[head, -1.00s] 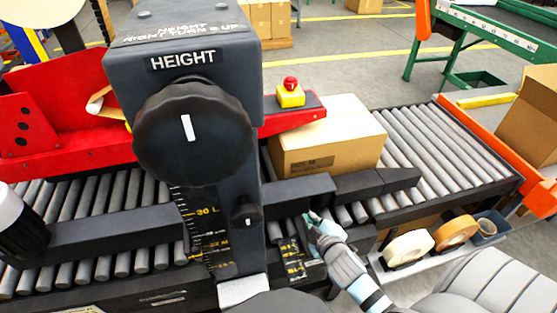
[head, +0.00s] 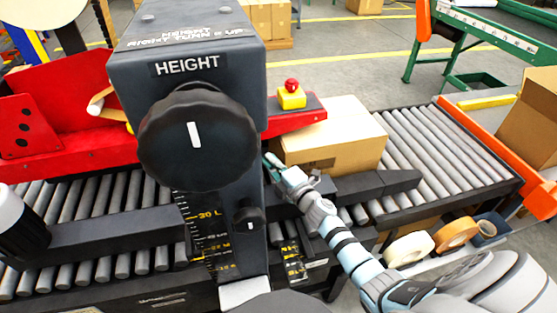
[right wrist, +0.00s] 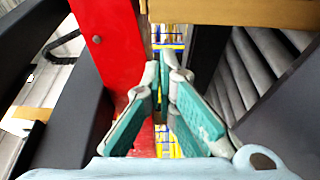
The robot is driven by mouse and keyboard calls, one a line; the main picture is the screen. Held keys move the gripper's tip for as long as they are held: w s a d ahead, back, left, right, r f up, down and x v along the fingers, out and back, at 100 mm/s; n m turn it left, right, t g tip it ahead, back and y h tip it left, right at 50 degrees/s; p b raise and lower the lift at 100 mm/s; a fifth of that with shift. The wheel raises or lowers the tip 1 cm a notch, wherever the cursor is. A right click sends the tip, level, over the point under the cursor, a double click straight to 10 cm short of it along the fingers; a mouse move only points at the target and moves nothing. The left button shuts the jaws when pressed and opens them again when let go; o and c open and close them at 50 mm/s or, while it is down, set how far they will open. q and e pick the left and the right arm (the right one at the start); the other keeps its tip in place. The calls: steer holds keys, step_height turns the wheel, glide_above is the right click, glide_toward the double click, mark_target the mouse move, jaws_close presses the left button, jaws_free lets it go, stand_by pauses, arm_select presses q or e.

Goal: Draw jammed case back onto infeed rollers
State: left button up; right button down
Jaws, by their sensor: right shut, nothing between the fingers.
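The brown cardboard case (head: 345,133) sits on the rollers just right of the black height column (head: 215,75). Its left end is close to the column and partly hidden. The infeed rollers (head: 440,150) lie bare to its right. My right gripper (head: 270,160) is at the case's near left corner, above the black side guide (head: 375,186). In the right wrist view its teal fingers (right wrist: 168,62) are closed together at the tips with nothing between them. A cardboard edge (right wrist: 240,12) crosses the top there; I cannot tell whether the fingers touch it. My left gripper is not in view.
A red guard (head: 70,125) and a red emergency-stop button (head: 291,88) stand behind the conveyor. The large height knob (head: 197,138) juts forward on the left. Tape rolls (head: 410,248) sit on a near right shelf. An orange rail (head: 485,145) edges the rollers.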

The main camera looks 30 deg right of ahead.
steer(key=shift+s+d+r, duration=0.1)
steer(key=shift+s+d, duration=0.15)
steer(key=shift+d, duration=0.35)
steer(key=shift+s+d, duration=0.2)
steer(key=shift+d, duration=0.4)
